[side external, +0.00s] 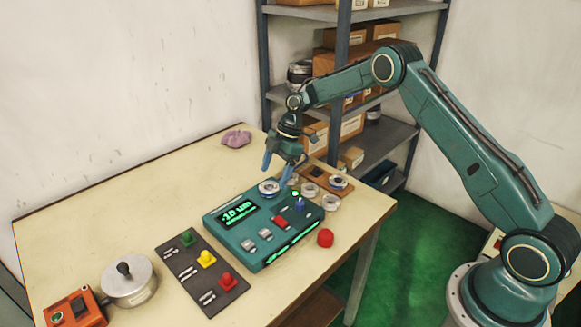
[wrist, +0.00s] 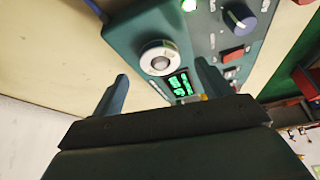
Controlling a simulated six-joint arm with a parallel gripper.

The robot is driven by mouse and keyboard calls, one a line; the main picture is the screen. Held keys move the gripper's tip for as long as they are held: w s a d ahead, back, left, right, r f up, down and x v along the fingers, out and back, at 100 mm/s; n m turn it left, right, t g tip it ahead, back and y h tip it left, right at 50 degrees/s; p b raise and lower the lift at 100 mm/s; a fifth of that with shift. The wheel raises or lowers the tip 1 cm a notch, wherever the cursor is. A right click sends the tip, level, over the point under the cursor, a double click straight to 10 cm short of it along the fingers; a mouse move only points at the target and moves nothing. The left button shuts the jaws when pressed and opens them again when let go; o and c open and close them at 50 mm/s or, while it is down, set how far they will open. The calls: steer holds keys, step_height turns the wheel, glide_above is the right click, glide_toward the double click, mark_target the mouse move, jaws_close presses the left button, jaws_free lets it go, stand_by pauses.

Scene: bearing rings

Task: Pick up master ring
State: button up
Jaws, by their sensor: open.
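A silver ring (side external: 268,187) sits on the top of the teal measuring device (side external: 222,222), near its back edge. The wrist view shows this ring (wrist: 147,49) on a round seat, just beyond and between my two fingers. My gripper (side external: 277,170) is open and empty above the device's back edge; its fingers also show in the wrist view (wrist: 162,72). Several other rings lie right of the device, among them one ring (side external: 310,190), another (side external: 331,203) and one on a brown board (side external: 338,183). No label tells which is the master ring.
A dark panel (side external: 218,292) with green, yellow and red lamps lies left of the device. A red knob (side external: 325,238) stands at its right. A lidded metal pot (side external: 128,284), an orange box (side external: 75,310) and a purple cloth (side external: 236,139) are on the table. Shelves stand behind.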

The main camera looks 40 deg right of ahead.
mark_target(270, 185)
steer(key=shift+x, duration=1.75)
steer(key=c, duration=1.3)
steer(key=shift+r, duration=0.2)
steer(key=shift+c, duration=0.2)
step_height(270, 185, up, 20)
steer(key=shift+f, duration=0.2)
steer(key=shift+d, duration=0.15)
